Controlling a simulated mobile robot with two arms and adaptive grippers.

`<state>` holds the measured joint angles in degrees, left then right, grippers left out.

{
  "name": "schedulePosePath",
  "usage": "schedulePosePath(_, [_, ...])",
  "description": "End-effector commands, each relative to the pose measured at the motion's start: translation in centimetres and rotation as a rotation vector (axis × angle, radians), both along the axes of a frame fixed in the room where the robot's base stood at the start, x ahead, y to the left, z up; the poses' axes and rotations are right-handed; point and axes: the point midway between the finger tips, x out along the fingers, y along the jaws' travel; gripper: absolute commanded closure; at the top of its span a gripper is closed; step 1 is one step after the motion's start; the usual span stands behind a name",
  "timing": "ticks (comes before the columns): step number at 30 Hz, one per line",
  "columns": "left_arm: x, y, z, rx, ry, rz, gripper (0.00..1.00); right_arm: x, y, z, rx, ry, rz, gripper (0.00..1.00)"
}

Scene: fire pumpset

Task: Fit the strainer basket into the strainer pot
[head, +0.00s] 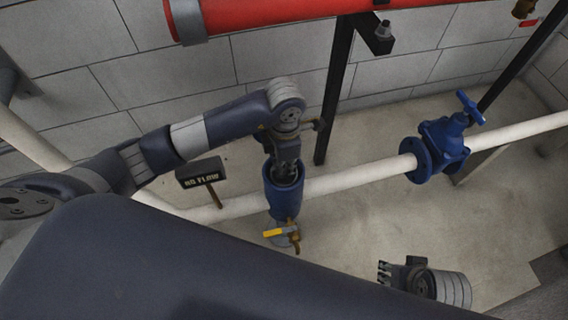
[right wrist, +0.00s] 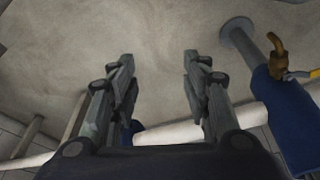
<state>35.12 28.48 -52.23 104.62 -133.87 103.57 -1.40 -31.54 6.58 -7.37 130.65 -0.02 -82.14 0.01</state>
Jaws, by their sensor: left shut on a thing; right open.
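The blue strainer pot (head: 284,200) stands upright on the pipe line in the head view, with its open mouth facing up. Its blue body also shows at the right of the right wrist view (right wrist: 292,125). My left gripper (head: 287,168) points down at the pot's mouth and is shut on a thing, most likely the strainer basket. The basket is hidden by the gripper and the pot wall, so how deep it sits cannot be told. My right gripper (head: 384,272) is open and empty at the lower right, apart from the pot; its spread fingers show in the right wrist view (right wrist: 157,85).
A yellow-handled drain valve (head: 285,235) sits below the pot. A white pipe (head: 350,178) runs right to a blue valve (head: 439,150). A "NO FLOW" sign (head: 200,174) stands left of the pot. A red pipe (head: 270,12) crosses above; a black post (head: 333,100) stands behind.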

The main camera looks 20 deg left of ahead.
Motion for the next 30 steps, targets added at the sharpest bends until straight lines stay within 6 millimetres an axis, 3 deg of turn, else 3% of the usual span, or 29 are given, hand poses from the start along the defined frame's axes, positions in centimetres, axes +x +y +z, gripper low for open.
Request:
schedulePosePath(1, [0.0,0.0,0.0,0.000,-0.001,0.000,1.00,0.0,0.0,0.1,0.001,-0.003,0.000,0.56])
schedulePosePath(4, [0.0,0.0,-0.1,0.000,0.000,0.000,0.75,0.0,0.0,0.5,0.000,-0.005,-0.001,0.56])
schedulePosePath(5, [0.0,0.0,-0.1,0.000,0.000,0.000,0.73,0.0,0.0,0.5,0.000,-0.005,-0.001,0.56])
schedulePosePath(18, [0.0,0.0,0.2,0.000,0.000,0.000,0.73,0.1,0.0,0.4,0.001,-0.007,-0.001,0.56])
schedulePosePath(20, [0.0,0.0,0.5,-0.001,-0.001,0.000,0.73,0.1,0.0,-0.5,-0.002,0.003,0.002,0.56])
schedulePosePath(30, [0.3,0.0,8.0,-0.001,-0.006,-0.002,0.73,0.3,0.1,-5.7,-0.003,0.034,0.006,0.56])
